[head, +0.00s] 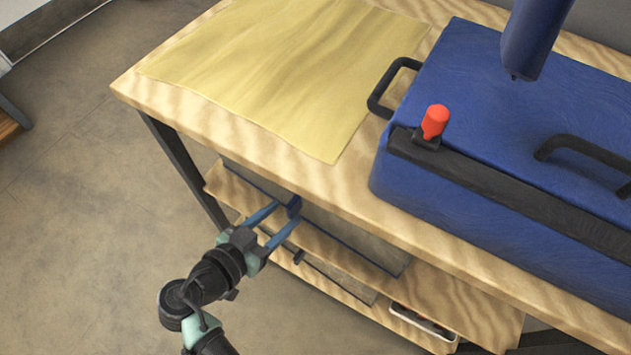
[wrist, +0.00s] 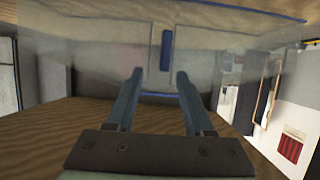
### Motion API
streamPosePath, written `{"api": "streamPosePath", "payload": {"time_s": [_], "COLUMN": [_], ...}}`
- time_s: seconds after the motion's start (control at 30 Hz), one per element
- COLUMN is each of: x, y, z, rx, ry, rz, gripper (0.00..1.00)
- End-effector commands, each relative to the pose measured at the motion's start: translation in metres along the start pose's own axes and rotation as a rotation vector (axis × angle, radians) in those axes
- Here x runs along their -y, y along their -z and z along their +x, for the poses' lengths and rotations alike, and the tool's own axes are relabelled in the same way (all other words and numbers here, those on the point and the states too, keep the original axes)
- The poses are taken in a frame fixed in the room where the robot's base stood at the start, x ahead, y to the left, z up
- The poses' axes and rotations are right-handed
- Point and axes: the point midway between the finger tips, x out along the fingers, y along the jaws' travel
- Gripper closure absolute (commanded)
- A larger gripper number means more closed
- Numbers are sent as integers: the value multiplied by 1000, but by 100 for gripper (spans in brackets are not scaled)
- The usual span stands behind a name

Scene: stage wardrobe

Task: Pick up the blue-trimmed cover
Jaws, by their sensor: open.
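The blue-trimmed cover (head: 352,238) is a grey, see-through-looking panel under the tabletop, on the upper shelf of the table. In the wrist view the cover (wrist: 100,48) spans the picture ahead, with blue edging and an upright blue tab (wrist: 167,50) near its middle. The tab also shows in the head view (head: 294,206). My gripper (head: 285,214) is open, with its blue fingers pointing at the tab. In the wrist view the fingertips (wrist: 160,73) stand left and right below the tab. I cannot tell whether they touch the cover.
The wooden tabletop (head: 460,225) overhangs the shelf. On it lie a yellow cloth (head: 290,60) and a big blue case (head: 490,100) with black handles and a red knob (head: 435,122). A lower shelf holds a small tray (head: 424,322).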

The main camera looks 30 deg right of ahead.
Motion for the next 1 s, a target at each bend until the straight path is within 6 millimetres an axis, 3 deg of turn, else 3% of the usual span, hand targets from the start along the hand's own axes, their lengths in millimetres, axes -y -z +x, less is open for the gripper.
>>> {"api": "streamPosePath", "payload": {"time_s": [0.2,0.53,0.83,1.0], "x": [5,5,5,5], "y": [-3,-2,-2,-2], "z": [33,40,40,40], "rx": [0,0,0,0], "ry": [-2,1,1,1], "rz": [2,1,1,1], "gripper": [48,48,100,100]}}
